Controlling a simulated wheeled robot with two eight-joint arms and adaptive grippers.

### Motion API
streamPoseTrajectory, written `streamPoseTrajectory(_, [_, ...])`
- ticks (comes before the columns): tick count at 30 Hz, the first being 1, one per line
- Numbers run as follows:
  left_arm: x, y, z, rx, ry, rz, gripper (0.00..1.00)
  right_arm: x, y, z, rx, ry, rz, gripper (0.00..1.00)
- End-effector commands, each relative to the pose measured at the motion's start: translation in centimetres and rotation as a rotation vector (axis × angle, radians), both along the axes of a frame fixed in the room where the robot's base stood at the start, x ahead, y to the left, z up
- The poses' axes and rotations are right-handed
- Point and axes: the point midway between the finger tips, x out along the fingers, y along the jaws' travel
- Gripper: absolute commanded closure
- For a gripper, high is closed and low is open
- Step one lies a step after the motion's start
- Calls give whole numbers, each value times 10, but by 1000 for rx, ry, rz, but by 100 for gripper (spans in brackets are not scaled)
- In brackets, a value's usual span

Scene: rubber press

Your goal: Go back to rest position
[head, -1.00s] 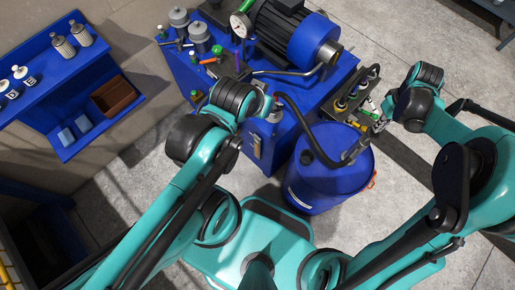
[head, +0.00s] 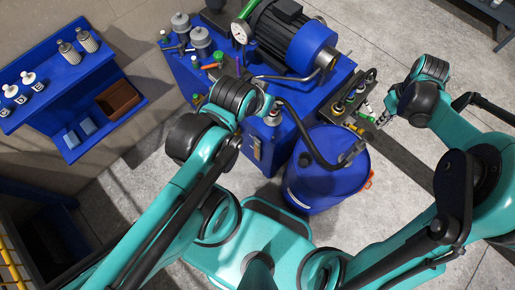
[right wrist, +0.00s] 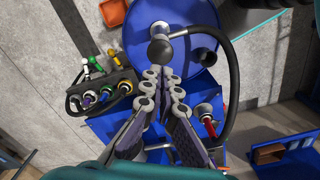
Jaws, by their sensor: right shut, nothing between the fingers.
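My right gripper (head: 382,121) is at the right end of the valve block beside the blue drum, at the right of the head view. In the right wrist view its two jaws (right wrist: 161,76) come together at the tips, with nothing between them, in front of the drum. My left arm (head: 205,140) reaches over the front of the blue machine base in the head view. Its gripper is hidden behind the wrist.
A blue drum (head: 320,185) with a dark hose stands in the middle. The valve block (head: 350,98) carries coloured connectors. A motor (head: 290,35) sits on the blue machine. A blue shelf (head: 60,85) is at the left. Grey floor at the right is free.

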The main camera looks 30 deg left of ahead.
Motion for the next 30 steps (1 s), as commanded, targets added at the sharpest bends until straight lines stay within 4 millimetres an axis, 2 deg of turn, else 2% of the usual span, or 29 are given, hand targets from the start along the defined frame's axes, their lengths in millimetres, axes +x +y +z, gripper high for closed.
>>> streamPoseTrajectory(1, [0,0,6,0,0,0,58,0,0,7,0,0,0,100])
streamPoseTrajectory(3, [0,0,8,0,0,0,58,0,0,10,0,0,0,100])
streamPoseTrajectory(22, [0,0,3,0,0,0,58,-3,-1,11,1,-9,-11,100])
streamPoseTrajectory(26, [0,0,-8,0,0,0,58,-17,-4,20,6,-61,-76,100])
streamPoseTrajectory(30, [0,0,-29,0,0,0,58,-46,-10,34,23,-164,-203,100])
